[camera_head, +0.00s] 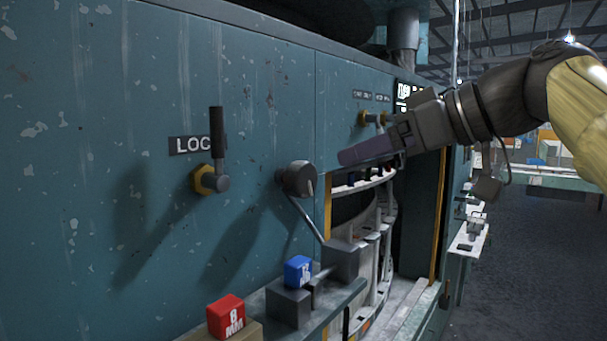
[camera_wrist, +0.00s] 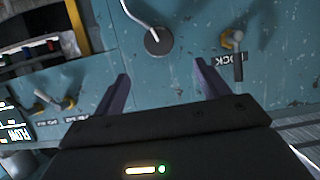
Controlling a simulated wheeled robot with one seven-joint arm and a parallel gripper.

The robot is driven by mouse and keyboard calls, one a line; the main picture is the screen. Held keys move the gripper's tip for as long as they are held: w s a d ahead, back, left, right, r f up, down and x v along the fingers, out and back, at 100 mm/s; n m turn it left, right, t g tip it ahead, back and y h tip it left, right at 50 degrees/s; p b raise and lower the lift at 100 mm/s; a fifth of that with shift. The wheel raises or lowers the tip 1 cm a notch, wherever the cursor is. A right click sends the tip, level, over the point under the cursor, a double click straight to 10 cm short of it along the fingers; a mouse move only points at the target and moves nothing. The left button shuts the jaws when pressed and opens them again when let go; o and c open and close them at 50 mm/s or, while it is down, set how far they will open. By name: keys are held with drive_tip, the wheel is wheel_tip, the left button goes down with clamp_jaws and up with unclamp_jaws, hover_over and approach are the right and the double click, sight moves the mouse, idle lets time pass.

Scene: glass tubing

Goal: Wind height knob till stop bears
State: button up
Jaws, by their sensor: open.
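A round grey knob (camera_head: 300,178) sticks out of the teal machine panel, with a thin rod slanting down from it to the right. It also shows in the wrist view (camera_wrist: 158,41), ahead of my fingers and roughly centred between them. My gripper (camera_head: 346,156) is to the right of the knob in the head view, apart from it. In the wrist view my gripper (camera_wrist: 161,75) has its fingers wide apart with nothing between. A grey block (camera_head: 341,260) stands below on a ledge; I cannot tell whether it is the stop.
A blue marked block (camera_head: 298,270) and a red "8 MM" block (camera_head: 226,316) sit along the ledge. A dark-handled lever (camera_head: 217,135) on a yellow nut stands left of the knob by a LOCK label. More small levers (camera_head: 374,117) are beyond my gripper.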

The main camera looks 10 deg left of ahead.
sight(308, 174)
drive_tip(key=p+x, duration=0.3)
drive_tip(key=x, duration=1)
drive_tip(key=shift+a+f+p, duration=0.15)
drive_tip(key=shift+p, duration=0.15)
drive_tip(key=shift+s, duration=0.1)
drive_tip(key=c, duration=0.9)
